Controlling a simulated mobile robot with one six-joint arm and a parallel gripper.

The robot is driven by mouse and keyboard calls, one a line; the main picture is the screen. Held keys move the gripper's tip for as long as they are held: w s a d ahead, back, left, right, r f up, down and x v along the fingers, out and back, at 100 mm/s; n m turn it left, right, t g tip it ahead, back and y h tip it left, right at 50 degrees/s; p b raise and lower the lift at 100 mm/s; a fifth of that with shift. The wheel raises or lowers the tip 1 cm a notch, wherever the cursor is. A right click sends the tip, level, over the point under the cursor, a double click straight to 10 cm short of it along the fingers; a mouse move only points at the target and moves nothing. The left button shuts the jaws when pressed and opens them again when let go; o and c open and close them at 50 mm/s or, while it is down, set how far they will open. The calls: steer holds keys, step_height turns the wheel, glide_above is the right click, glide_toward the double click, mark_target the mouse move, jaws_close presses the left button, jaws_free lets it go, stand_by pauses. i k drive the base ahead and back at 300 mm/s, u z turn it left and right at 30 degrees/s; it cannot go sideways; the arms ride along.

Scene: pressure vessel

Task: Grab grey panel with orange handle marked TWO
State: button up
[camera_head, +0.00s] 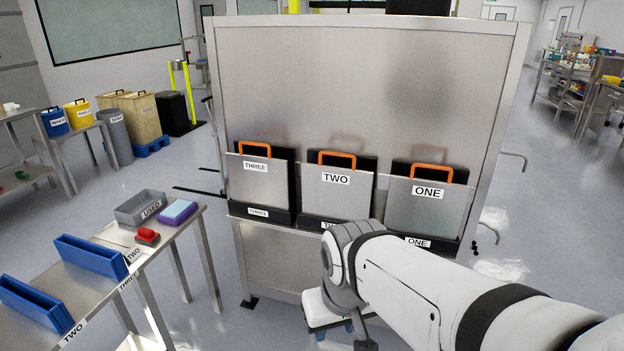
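The grey panel marked TWO (337,195) stands upright in the middle black holder on the metal cabinet front. Its orange handle (337,156) is at the top edge, with the white TWO label just under it. My arm's end with my gripper (350,325) hangs below and in front of this panel, apart from its handle. My arm hides part of the middle holder's lower label. The fingers are mostly hidden, so their opening does not show.
Similar panels THREE (256,187) and ONE (428,208) stand left and right of it. A side table (105,280) at left bears blue holders (90,257), a grey USED bin (145,208), a sponge (177,211) and a red-topped item (148,236). Open floor lies between table and cabinet.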

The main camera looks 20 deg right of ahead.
mark_target(344, 194)
steer(key=z, duration=0.5)
steer(key=i, duration=1.65)
steer(key=u, duration=0.45)
steer(key=k, duration=0.75)
steer(key=u, duration=0.2)
steer(key=i, duration=0.8)
steer(key=z, duration=0.1)
